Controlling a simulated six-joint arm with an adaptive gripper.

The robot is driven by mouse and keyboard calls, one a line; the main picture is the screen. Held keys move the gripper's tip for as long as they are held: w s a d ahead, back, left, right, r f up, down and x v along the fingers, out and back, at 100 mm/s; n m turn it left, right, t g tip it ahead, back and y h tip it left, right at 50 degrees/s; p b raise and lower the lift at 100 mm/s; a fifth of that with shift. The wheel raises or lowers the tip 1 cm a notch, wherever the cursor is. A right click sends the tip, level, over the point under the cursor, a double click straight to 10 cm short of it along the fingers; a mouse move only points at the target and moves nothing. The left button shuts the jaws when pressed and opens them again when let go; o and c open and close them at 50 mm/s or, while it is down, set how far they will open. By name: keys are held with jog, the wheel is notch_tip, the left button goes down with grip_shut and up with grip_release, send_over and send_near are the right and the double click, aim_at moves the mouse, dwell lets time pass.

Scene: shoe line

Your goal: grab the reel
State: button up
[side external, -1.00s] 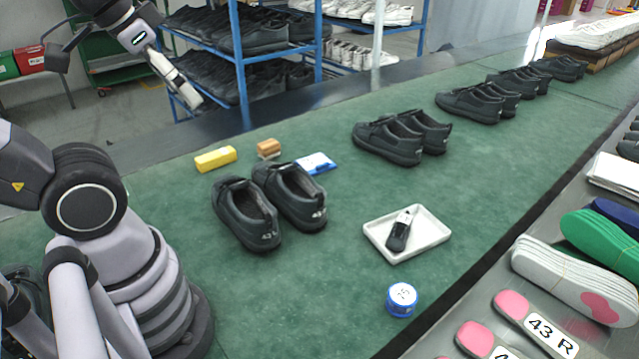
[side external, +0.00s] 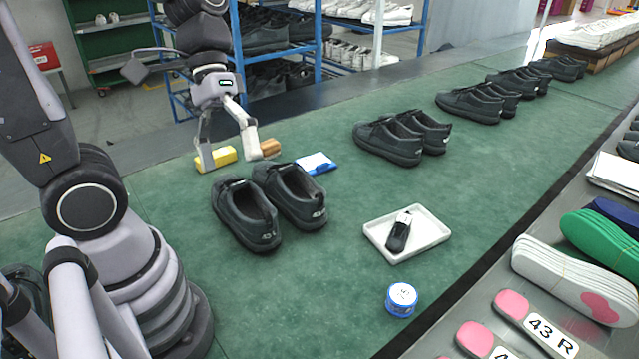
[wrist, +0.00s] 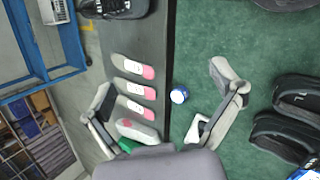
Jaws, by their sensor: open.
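The reel (side external: 401,299), a small blue round piece with a white marked top, stands on the green mat in front of the white tray. It also shows in the wrist view (wrist: 179,96), small and apart from my gripper, seen between the spread fingers. My gripper (side external: 228,158) is open and empty, at the upper left of the side view. There its fingers overlap the yellow block and the brown block; I cannot tell its exact height. In the wrist view its fingers (wrist: 164,88) are wide apart on either side of the reel.
A white tray (side external: 437,240) holding a dark, white-tipped item is behind the reel. Black shoes (side external: 290,196) stand between my gripper and the reel. A yellow block (side external: 223,155), a brown block (side external: 270,147) and a blue-white card (side external: 316,163) lie behind. Insoles (side external: 570,282) line the right.

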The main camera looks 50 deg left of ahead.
jog(key=w+d+f+n+t+h, duration=0.3)
jog(key=w+d+f+n+h, duration=0.65)
jog(key=w+n, duration=0.3)
jog(key=n+t+y, duration=0.6)
jog(key=n+t, duration=0.2)
jog(key=n, duration=0.3)
send_near(389, 292)
jog(key=shift+s+a+r+h, duration=0.25)
jog(key=shift+a+r, duration=0.05)
jog(key=shift+r, duration=0.15)
jog(key=shift+w+f, duration=0.1)
jog(key=shift+f, duration=0.25)
jog(key=x, duration=1.3)
jog(key=shift+d+f, duration=0.1)
jog(key=shift+f, duration=0.25)
jog(key=c, duration=1.3)
jog(key=shift+o, duration=0.2)
jog(key=shift+r, duration=0.15)
